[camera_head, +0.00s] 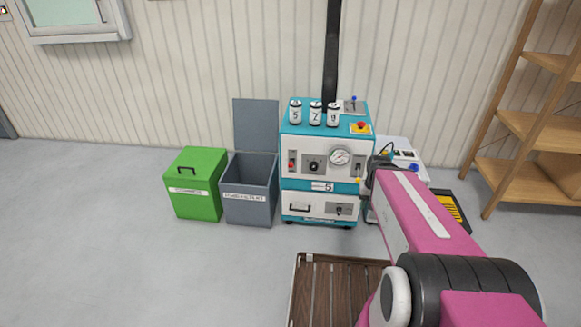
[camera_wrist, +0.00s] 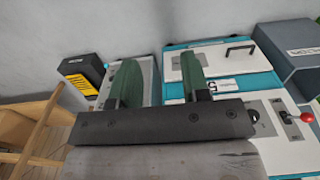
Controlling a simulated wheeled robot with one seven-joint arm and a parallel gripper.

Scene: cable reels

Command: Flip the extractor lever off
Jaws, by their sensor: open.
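The teal and white machine (camera_head: 322,170) stands against the wall with a dark pipe rising behind it. A small lever with a blue knob (camera_head: 354,99) sits on a plate on its top, near the pipe. A red-tipped lever (camera_head: 292,164) sits on its front at the left. The red lever also shows at the right of the wrist view (camera_wrist: 307,117). I cannot read which lever is labelled extractor. My gripper (camera_wrist: 155,78) is open and empty, its two green fingers apart in front of the machine's lower right. In the head view my arm mostly hides it.
A green box (camera_head: 195,183) and an open grey bin (camera_head: 250,190) stand left of the machine. A white unit (camera_head: 405,155) and wooden shelf (camera_head: 530,130) are at the right. Several canisters (camera_head: 315,113) stand on top. A slatted platform (camera_head: 330,290) lies in front.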

